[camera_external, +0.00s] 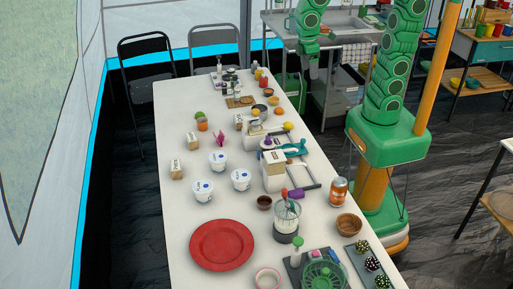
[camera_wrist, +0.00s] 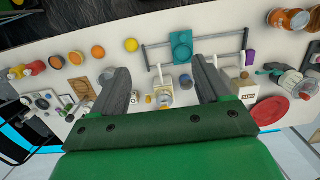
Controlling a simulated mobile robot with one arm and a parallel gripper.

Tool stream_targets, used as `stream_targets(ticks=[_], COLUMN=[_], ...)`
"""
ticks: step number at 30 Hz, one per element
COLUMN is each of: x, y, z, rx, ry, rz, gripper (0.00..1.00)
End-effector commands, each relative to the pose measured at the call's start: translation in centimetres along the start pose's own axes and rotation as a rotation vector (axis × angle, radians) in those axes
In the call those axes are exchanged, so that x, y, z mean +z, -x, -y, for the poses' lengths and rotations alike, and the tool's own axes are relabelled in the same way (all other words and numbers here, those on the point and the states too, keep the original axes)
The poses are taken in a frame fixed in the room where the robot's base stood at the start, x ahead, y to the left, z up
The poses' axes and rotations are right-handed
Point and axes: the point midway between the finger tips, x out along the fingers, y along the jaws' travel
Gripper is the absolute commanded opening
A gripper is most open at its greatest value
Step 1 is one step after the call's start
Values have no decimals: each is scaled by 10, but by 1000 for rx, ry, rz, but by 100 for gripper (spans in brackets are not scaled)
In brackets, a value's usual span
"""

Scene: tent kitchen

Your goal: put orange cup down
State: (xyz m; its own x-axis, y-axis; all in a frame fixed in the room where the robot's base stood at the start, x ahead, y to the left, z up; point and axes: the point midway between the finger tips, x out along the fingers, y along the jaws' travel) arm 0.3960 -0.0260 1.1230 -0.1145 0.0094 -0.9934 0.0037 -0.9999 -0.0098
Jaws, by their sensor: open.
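My gripper (camera_external: 312,68) hangs beyond the right edge of the long white table (camera_external: 180,222), above its far half. In the wrist view its two grey fingers (camera_wrist: 160,78) are spread apart with nothing held between them. A small orange cup-like container (camera_external: 202,124) stands upright on the left side of the table, beside a green round item. I cannot tell for sure whether it is the orange cup. An orange can (camera_external: 338,189) stands near the right edge, and it also shows in the wrist view (camera_wrist: 290,20). My gripper is well away from both.
White tubs (camera_external: 202,190), a red plate (camera_external: 221,244), a blender (camera_external: 286,221) and a wooden bowl (camera_external: 348,225) stand on the table. A white appliance (camera_external: 273,172) occupies its middle. Fruit and small bowls crowd the far half. Bare tabletop shows along the left edge.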

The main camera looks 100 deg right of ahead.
Motion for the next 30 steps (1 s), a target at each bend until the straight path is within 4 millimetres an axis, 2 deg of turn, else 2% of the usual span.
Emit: stream_targets(ticks=[3, 12, 18, 24, 30], x=[33, 111, 152, 170, 172], y=[-5, -24, -37, -46, -47], z=[7, 20, 22, 25, 25], rx=[1, 6, 16, 15, 13], ry=[1, -2, -10, -10, -9], rz=[7, 24, 28, 35, 37], gripper=[76, 76, 76, 76, 76])
